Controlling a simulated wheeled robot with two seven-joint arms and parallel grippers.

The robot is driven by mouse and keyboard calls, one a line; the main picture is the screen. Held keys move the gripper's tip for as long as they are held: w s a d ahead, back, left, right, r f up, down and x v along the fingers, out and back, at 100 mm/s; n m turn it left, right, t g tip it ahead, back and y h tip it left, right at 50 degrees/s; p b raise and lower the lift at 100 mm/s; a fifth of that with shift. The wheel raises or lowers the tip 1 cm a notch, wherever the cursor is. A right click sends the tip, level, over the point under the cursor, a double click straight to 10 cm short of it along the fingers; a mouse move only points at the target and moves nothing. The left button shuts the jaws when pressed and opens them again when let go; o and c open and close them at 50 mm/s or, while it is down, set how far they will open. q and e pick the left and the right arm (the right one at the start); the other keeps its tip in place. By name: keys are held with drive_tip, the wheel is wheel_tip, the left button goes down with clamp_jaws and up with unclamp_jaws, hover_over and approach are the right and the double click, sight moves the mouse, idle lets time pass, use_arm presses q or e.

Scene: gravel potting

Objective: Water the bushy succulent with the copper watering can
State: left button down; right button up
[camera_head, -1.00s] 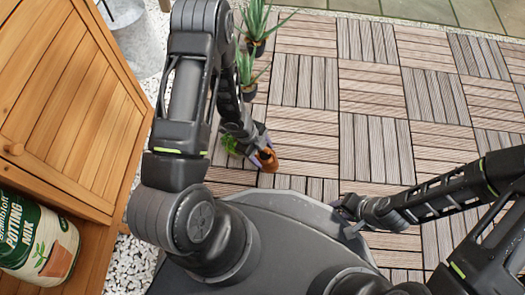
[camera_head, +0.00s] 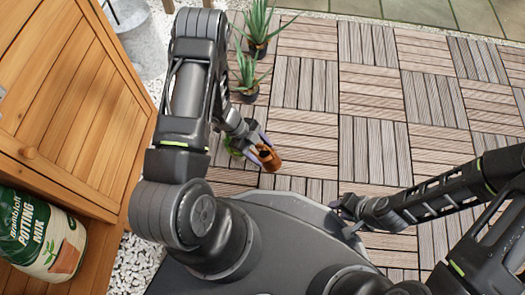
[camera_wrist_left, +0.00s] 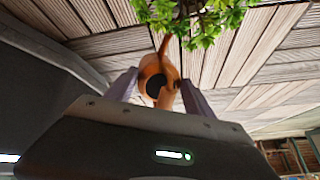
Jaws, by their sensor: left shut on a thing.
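The copper watering can (camera_head: 271,164) is held by my left gripper (camera_head: 264,152) low over the wooden deck. The left wrist view shows the can (camera_wrist_left: 168,70) between the two fingers, with its dark round opening facing the camera and its thin spout pointing toward the leaves. The bushy succulent (camera_wrist_left: 205,22) has bright green leaves at the top of that view. In the head view the plant (camera_head: 233,146) is mostly hidden behind my left arm. Spout and leaves overlap in the wrist view; I cannot tell if they touch. My right gripper (camera_head: 346,210) is beside my base, its jaws unclear.
Two spiky potted plants (camera_head: 258,32) (camera_head: 246,75) stand on the deck beyond my left arm. A wooden cabinet (camera_head: 75,100) with a potting mix bag (camera_head: 42,232) is close on the left. The deck (camera_head: 370,110) to the right is clear.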

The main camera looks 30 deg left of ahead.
use_arm(q)
drive_tip(key=shift+a+r+h, duration=0.3)
drive_tip(key=shift+r+h, duration=0.05)
drive_tip(key=shift+h, duration=0.25)
drive_tip(key=shift+a+r+h+b, duration=0.3)
drive_tip(key=shift+r+h+b, duration=0.15)
drive_tip(key=shift+h, duration=0.25)
